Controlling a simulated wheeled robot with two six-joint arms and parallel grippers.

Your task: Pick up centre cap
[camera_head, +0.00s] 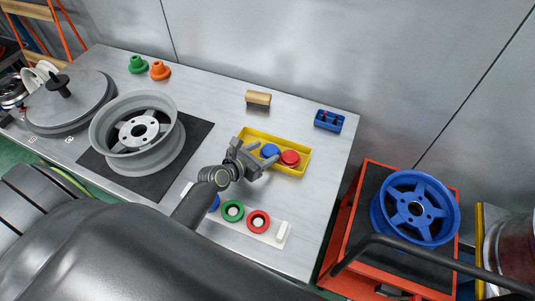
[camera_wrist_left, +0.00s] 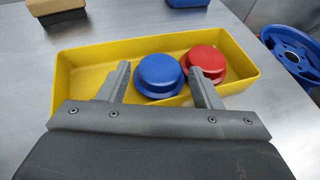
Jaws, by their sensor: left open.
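A yellow tray (camera_head: 301,170) on the bench holds two round caps, one blue (camera_head: 269,150) and one red (camera_head: 290,158). In the left wrist view the blue cap (camera_wrist_left: 159,75) lies between my fingers and the red cap (camera_wrist_left: 205,62) lies just beyond the right finger. My left gripper (camera_head: 257,160) is open above the tray's near side, with its fingertips (camera_wrist_left: 164,78) pointing toward the caps. It holds nothing. I cannot tell whether the right finger touches a cap. My right gripper is not in view.
A white strip (camera_head: 282,234) with coloured rings lies in front of the tray. A grey wheel rim (camera_head: 135,135) sits on a dark mat at left. A wood-topped brush (camera_head: 258,98) and a blue block (camera_head: 329,120) stand behind. A blue wheel (camera_head: 415,207) rests on the orange cart.

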